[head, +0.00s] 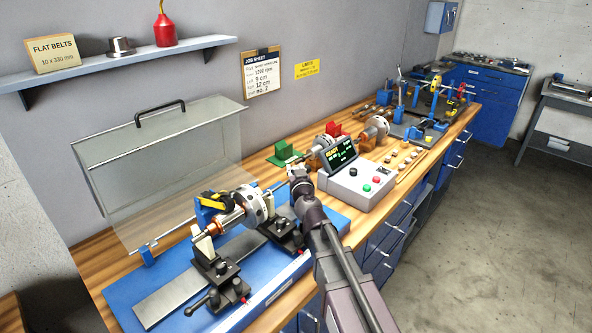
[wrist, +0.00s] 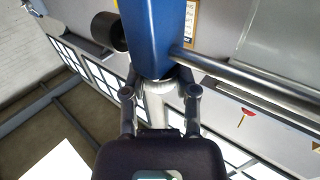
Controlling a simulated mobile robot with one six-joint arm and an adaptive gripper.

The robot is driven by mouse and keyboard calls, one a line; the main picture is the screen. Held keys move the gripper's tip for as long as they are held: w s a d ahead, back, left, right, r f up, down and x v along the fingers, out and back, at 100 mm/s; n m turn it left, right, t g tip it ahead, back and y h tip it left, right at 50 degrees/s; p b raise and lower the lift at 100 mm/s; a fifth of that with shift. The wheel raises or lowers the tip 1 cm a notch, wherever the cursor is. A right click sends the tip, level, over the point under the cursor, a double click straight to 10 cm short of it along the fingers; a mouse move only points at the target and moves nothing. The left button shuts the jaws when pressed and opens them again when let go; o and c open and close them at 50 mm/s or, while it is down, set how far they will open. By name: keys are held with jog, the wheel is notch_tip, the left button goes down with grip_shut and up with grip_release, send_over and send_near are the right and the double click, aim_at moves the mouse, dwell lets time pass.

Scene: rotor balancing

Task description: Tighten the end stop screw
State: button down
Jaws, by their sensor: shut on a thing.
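A blue block (wrist: 160,35), apparently the end stop, fills the top middle of the wrist view, with a steel rod (wrist: 250,80) running from its right side. My gripper (wrist: 160,82) is shut at the block's near end, one finger on each side. Between the fingertips is a pale round piece (wrist: 158,88), seemingly the end stop screw, mostly hidden by the fingers and block. In the head view my gripper (head: 298,175) is at the right end of the rod, beside the balancing stand; the arm hides the screw there. How tight the screw sits cannot be seen.
A rotor (head: 249,207) rests across black supports on a blue base (head: 130,290). A clear guard (head: 160,150) with a black handle stands behind. A control box (head: 355,183) is close right of my arm. More rotors and tools crowd the bench farther back.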

jog(key=shift+w+a+m+t+h, duration=0.15)
jog(key=shift+m+h, duration=0.6)
jog(key=shift+h, duration=0.45)
jog(key=shift+m+t+h, duration=0.15)
jog(key=shift+m+h, duration=0.6)
jog(key=shift+h, duration=0.45)
jog(key=shift+m+h, duration=0.3)
jog(key=shift+h, duration=0.1)
jog(key=shift+c, duration=1.9)
grip_release()
jog(key=shift+n+y, duration=0.7)
jog(key=shift+y, duration=0.4)
